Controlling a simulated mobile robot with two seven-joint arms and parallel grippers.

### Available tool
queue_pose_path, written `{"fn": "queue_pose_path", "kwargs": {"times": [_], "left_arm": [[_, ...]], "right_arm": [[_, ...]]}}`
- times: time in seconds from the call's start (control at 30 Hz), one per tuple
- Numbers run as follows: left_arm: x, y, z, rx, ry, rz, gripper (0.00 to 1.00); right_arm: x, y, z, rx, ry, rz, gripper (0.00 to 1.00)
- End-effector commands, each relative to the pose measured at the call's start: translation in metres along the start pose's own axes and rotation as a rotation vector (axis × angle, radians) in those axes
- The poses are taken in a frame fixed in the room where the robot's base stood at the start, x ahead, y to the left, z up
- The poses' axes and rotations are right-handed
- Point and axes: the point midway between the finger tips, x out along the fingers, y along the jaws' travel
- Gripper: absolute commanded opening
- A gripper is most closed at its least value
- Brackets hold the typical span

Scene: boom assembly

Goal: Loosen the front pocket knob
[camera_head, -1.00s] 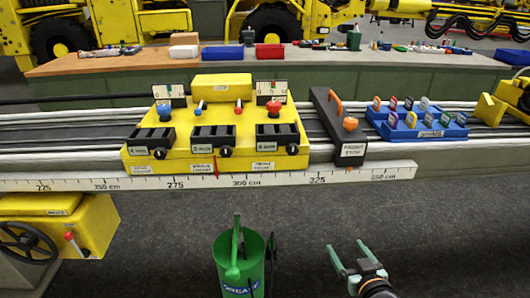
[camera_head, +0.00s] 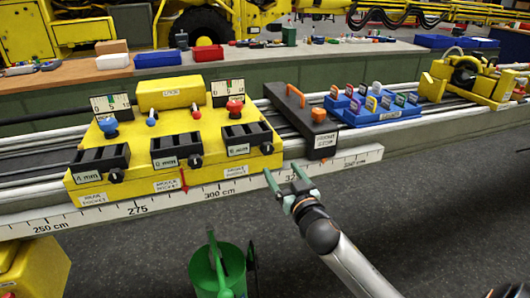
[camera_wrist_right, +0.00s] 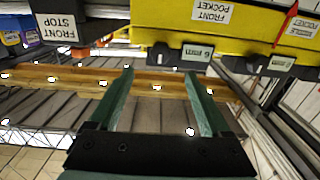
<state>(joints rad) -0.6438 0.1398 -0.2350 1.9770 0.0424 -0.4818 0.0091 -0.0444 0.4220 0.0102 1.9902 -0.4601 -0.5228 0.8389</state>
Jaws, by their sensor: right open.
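The yellow carriage (camera_head: 175,130) has three black pockets along its front. The front pocket (camera_head: 245,133) is the right one, with a black knob (camera_head: 266,148) at its lower right. The "FRONT POCKET" label (camera_head: 235,171) is below it. My right gripper (camera_head: 283,170) is open and empty, its fingers reaching toward the carriage's right front corner, just below and right of that knob. In the right wrist view the open fingers (camera_wrist_right: 158,73) point at the underside of the carriage edge, with nothing between them. My left gripper is out of view.
A black front stop block (camera_head: 310,125) with an orange handle stands right of the carriage. A blue tray (camera_head: 385,118) of colored tags is beyond it. The white ruler (camera_head: 345,162) runs along the rail edge. A green grease can (camera_head: 217,270) stands below. The floor at right is clear.

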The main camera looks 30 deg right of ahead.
Motion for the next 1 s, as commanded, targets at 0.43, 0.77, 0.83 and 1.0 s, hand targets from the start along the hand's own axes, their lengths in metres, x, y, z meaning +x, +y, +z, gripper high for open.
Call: {"fn": "queue_pose_path", "kwargs": {"times": [0.43, 0.77, 0.83, 1.0], "left_arm": [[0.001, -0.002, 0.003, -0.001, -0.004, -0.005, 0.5], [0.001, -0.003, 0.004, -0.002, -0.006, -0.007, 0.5], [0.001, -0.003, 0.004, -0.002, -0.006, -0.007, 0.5], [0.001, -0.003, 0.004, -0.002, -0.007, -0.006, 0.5]], "right_arm": [[0.079, 0.001, -0.001, -0.002, 0.001, 0.002, 0.82], [0.103, 0.0, 0.0, 0.0, -0.001, 0.0, 0.82], [0.104, 0.0, 0.0, 0.0, -0.001, -0.001, 0.82], [0.104, 0.0, 0.0, 0.0, -0.001, -0.001, 0.82]]}}
